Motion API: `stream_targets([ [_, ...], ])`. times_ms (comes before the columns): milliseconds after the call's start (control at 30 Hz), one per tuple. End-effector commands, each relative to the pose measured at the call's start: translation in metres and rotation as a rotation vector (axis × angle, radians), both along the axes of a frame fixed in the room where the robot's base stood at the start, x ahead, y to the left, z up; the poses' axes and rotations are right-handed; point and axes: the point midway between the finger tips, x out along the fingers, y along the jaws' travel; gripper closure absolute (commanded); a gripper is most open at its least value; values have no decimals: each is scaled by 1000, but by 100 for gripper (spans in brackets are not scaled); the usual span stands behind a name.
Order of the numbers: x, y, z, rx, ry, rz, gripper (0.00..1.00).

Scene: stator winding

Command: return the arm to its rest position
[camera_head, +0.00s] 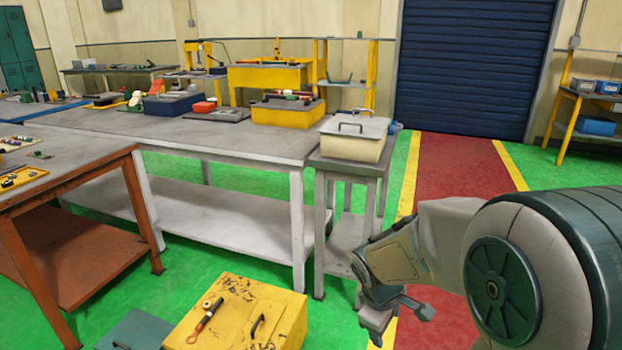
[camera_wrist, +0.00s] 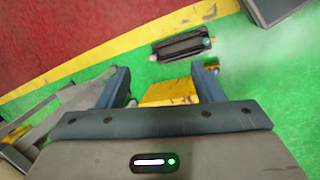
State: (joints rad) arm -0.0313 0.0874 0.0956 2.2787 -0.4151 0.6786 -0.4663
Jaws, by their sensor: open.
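My gripper (camera_head: 402,318) hangs at the lower right of the head view, at the end of my folded arm, over the green floor and the yellow line. In the wrist view my gripper (camera_wrist: 163,92) shows its two dark fingers spread wide apart. Nothing is held between them. The gripper points down towards the floor, clear of the tables.
A yellow box (camera_head: 235,318) with a tool on top stands at the bottom centre. A grey table (camera_head: 235,145) and a small stand (camera_head: 345,168) with a lidded case (camera_head: 355,140) stand behind. An orange-framed table (camera_head: 80,195) is left. The red walkway (camera_head: 462,180) is clear.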

Motion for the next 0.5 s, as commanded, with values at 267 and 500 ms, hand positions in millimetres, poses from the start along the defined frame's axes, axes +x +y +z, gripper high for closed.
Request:
stream_targets([
  [267,-68,-6,118,162,-118,-442,39],
  [500,-119,0,176,324,-171,-752,39],
])
